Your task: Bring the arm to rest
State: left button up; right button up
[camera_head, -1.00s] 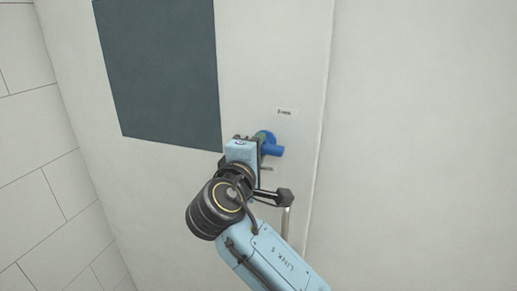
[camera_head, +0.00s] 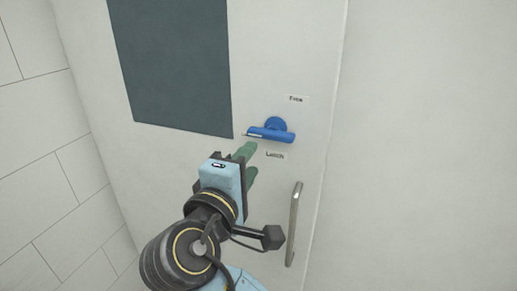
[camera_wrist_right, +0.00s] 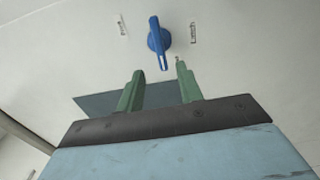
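My right gripper (camera_head: 250,163) is in front of the white door, just below and left of the blue knob (camera_head: 274,131). In the right wrist view, its two green fingers (camera_wrist_right: 157,90) are spread apart with nothing between them. The blue knob (camera_wrist_right: 158,40) shows there beyond the fingertips, apart from them. In the head view its bar lies roughly level, with a white mark at its left end. My left gripper is not in view.
The white door (camera_head: 290,60) has a dark panel (camera_head: 172,65) at its upper left. A small label (camera_head: 297,99) is above the knob and a "Latch" label (camera_head: 275,155) below it. A metal handle (camera_head: 294,224) stands out at the lower right. A tiled wall (camera_head: 40,160) is at the left.

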jog(key=shift+v, duration=1)
